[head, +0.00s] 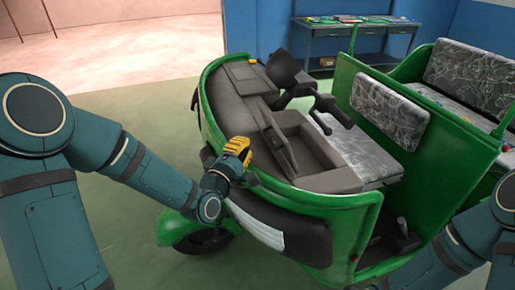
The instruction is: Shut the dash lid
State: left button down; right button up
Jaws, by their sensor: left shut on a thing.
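The dash lid (277,146) is a dark grey panel on the green rickshaw's dash. It stands tilted up along the left side of an open dash compartment (303,128). My left gripper (241,149), with yellow fingers, is over the front of the dash, just left of the lid. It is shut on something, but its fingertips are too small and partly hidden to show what. I see a narrow gap between the yellow fingers and the lid's face. My right arm enters at the lower right; its gripper is out of view.
The handlebar (326,104) stands behind the open compartment. A grey patterned seat (390,112) and the green body (446,148) are to the right. A blue workbench (354,36) is at the back. Open floor lies to the left.

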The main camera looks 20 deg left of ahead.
pick_arm(q)
jog(key=shift+w+d+r, duration=0.15)
jog(key=shift+w+d, duration=0.4)
jog(key=shift+d, duration=0.25)
jog(key=shift+w+d+r, duration=0.15)
jog(key=shift+w+d, duration=0.4)
jog(key=shift+d, duration=0.25)
jog(key=shift+r, duration=0.1)
jog(key=shift+w+d+r+g+p, duration=0.15)
jog(key=shift+d+r+g+p, duration=0.15)
jog(key=shift+p, duration=0.1)
